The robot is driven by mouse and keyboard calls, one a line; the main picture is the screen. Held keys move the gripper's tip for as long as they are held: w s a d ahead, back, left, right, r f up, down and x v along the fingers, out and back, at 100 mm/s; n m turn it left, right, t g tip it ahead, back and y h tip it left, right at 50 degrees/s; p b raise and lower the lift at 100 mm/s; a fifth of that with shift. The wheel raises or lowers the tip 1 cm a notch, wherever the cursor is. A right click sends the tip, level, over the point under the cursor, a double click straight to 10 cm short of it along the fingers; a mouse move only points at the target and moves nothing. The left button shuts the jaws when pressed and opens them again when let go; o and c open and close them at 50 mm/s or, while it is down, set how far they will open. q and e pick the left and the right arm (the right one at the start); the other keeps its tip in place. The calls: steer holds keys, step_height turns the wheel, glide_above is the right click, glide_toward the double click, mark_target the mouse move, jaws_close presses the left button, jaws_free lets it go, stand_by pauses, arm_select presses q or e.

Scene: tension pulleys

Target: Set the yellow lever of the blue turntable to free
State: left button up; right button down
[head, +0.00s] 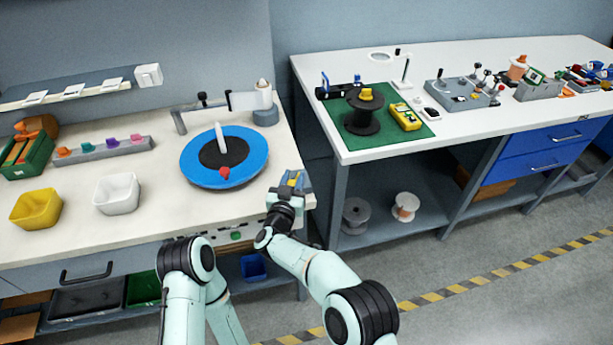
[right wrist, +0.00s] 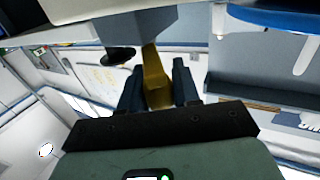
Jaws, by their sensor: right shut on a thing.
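The blue turntable (head: 237,174) lies on the left bench, with a black centre, an upright white spindle and a small red piece on its top. It also shows at the top right of the right wrist view (right wrist: 275,18). The yellow lever (head: 292,177) is at the bench's right edge, right of the disc. My right gripper (head: 291,183) is shut on the lever. In the right wrist view, the yellow lever (right wrist: 155,75) stands between the two dark fingers (right wrist: 157,88). The fingers partly hide it. My left gripper is out of view; only part of that arm shows.
A yellow bin (head: 36,209) and a white bin (head: 118,201) stand on the left of the bench. A grey post (head: 265,110) with an arm stands behind the disc. A second bench (head: 370,150) with a green mat is at right, across a narrow gap.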

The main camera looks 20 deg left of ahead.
steer(key=shift+a+m+h+p, duration=0.2)
steer(key=shift+m+h+p, duration=0.2)
steer(key=shift+h, duration=0.3)
steer(key=shift+a+m+h+p, duration=0.25)
steer(key=shift+m+h, duration=0.25)
steer(key=shift+h, duration=0.2)
steer(key=c, duration=0.9)
jaws_free()
steer(key=shift+w, duration=0.1)
steer(key=shift+d, duration=0.15)
